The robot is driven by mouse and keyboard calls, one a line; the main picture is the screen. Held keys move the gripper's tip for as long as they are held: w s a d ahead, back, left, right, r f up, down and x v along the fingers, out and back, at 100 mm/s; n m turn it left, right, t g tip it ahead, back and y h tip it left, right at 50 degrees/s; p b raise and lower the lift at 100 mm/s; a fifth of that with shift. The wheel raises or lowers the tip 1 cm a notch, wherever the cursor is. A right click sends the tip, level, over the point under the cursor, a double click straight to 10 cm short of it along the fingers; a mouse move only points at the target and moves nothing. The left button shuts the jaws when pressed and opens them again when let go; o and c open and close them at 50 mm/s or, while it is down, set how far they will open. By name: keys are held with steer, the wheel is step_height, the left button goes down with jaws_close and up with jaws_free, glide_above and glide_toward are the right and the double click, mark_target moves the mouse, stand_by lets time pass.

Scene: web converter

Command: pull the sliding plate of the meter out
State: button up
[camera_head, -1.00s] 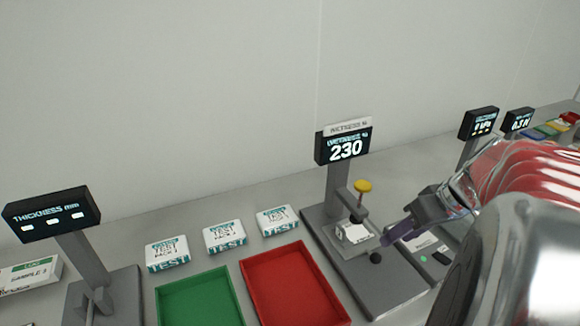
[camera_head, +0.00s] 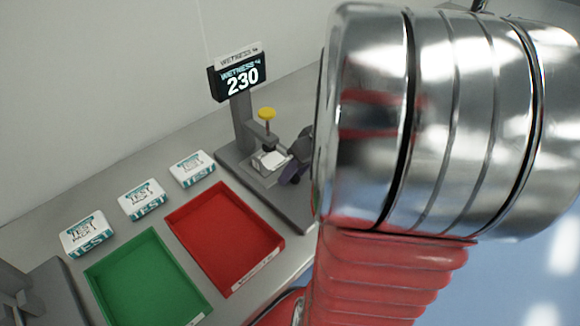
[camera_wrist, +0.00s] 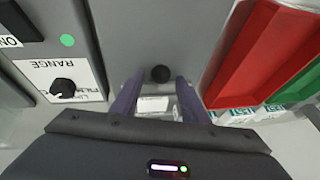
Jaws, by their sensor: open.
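The wetness meter (camera_head: 243,128) stands on the bench with a lit display reading 230 and a yellow-topped plunger (camera_head: 267,113). Its sliding plate (camera_head: 262,172) carries a white sample (camera_head: 271,160) under the plunger. The white sample also shows between my fingers in the wrist view (camera_wrist: 153,104). A round black knob (camera_wrist: 160,73) shows at the plate's front. My gripper (camera_head: 291,172) is at the plate's front right side, partly hidden by my arm. In the wrist view its purple fingers are apart, with the knob between their tips; contact cannot be told.
A red tray (camera_head: 222,232) and a green tray (camera_head: 150,280) lie left of the meter, with three white test packs (camera_head: 142,199) behind them. A panel labelled RANGE (camera_wrist: 62,82) with a black knob lies left in the wrist view.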

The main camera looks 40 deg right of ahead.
steer(key=shift+c, duration=0.5)
jaws_close()
